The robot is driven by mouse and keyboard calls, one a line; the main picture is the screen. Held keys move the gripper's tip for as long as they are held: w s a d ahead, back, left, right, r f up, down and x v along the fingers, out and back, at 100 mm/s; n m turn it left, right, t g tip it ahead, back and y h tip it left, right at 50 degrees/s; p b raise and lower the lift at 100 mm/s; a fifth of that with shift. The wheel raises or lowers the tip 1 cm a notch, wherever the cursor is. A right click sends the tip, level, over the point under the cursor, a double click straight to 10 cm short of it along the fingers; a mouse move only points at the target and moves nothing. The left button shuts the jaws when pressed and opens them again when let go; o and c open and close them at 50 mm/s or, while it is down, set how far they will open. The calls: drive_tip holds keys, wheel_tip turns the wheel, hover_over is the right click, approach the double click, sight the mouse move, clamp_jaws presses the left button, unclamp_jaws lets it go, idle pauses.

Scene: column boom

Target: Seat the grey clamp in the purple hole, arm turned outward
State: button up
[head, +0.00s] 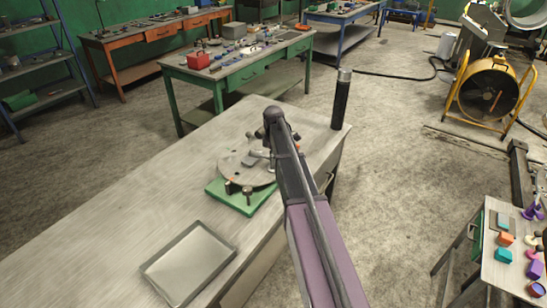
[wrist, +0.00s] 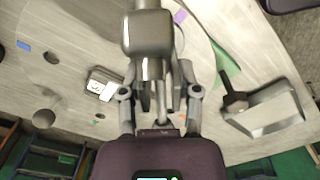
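My gripper (wrist: 158,98) is over the round grey plate (head: 232,165), with its fingers closed around the stem of the grey clamp (wrist: 147,35). In the wrist view the clamp's thick grey body fills the top middle and hides part of the plate. A purple mark (wrist: 180,17) shows on the plate just right of the clamp's body. The purple hole itself is not clearly visible. In the head view my arm hides most of the gripper, and a grey clamp part (head: 262,155) shows left of it. I cannot tell whether the clamp touches the plate.
The plate sits on a green base (head: 243,200) on the grey workbench (head: 110,235). Dark knobs (head: 247,195) stand at its near edge. A black cylinder (head: 341,100) stands upright at the bench's far right corner. An empty shallow tray (head: 190,262) lies in front, with clear bench to its left.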

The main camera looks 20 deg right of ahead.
drive_tip(key=shift+o, duration=0.6)
drive_tip(key=shift+r, duration=0.1)
drive_tip(key=shift+r, duration=0.1)
drive_tip(key=shift+r+p, duration=3.65)
drive_tip(key=shift+p, duration=0.1)
drive_tip(key=o, duration=0.6)
drive_tip(key=shift+c, duration=0.2)
drive_tip(key=shift+f, duration=0.1)
